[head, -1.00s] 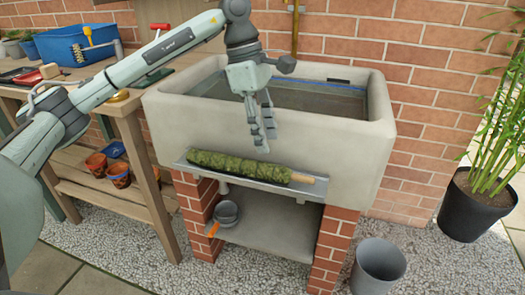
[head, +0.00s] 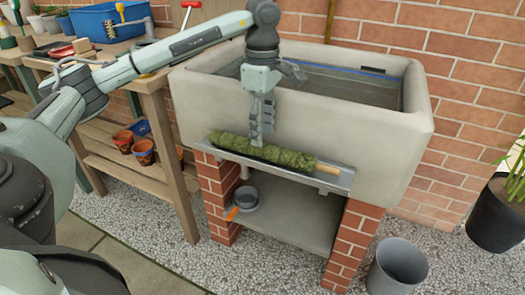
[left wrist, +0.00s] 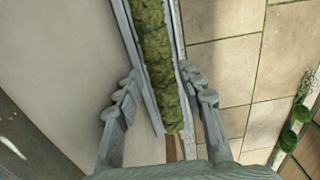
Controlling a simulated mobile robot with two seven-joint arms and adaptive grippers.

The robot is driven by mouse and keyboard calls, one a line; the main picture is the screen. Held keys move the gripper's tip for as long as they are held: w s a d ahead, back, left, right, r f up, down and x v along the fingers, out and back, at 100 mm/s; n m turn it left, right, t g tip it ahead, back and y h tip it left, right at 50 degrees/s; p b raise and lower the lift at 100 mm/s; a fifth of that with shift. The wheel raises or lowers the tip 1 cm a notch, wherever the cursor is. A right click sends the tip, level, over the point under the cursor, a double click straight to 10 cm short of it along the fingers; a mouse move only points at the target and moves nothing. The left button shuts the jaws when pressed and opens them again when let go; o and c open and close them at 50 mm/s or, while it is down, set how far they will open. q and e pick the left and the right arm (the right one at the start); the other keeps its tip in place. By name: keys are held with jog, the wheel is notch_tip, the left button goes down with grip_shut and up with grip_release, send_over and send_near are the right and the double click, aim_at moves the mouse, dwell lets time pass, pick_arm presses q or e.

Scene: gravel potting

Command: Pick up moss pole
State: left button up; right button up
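The moss pole (head: 226,145) is a long green mossy rod with a bare wooden end at the right. It lies on a narrow grey metal ledge (head: 340,181) along the front of the stone sink. My left gripper (head: 262,140) points down at the middle of the pole. In the left wrist view the open fingers (left wrist: 160,88) stand on either side of the moss pole (left wrist: 156,55), with gaps visible between them and the moss. In the head view the fingers hide a small part of the pole. My right gripper is not in view.
The stone sink (head: 390,140) stands on brick piers behind the ledge. A wooden bench (head: 160,90) with a blue crate (head: 105,20) and pots is at the left. A grey pot with an orange handle (head: 244,200) sits on the lower shelf. A grey bucket (head: 398,268) stands on the gravel.

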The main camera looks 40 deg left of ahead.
aim_at(271, 153)
pick_arm(q)
notch_tip(271, 153, down, 4)
jog(key=shift+r, duration=0.1)
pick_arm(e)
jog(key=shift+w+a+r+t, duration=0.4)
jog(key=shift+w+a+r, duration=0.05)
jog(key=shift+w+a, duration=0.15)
pick_arm(q)
grip_shut()
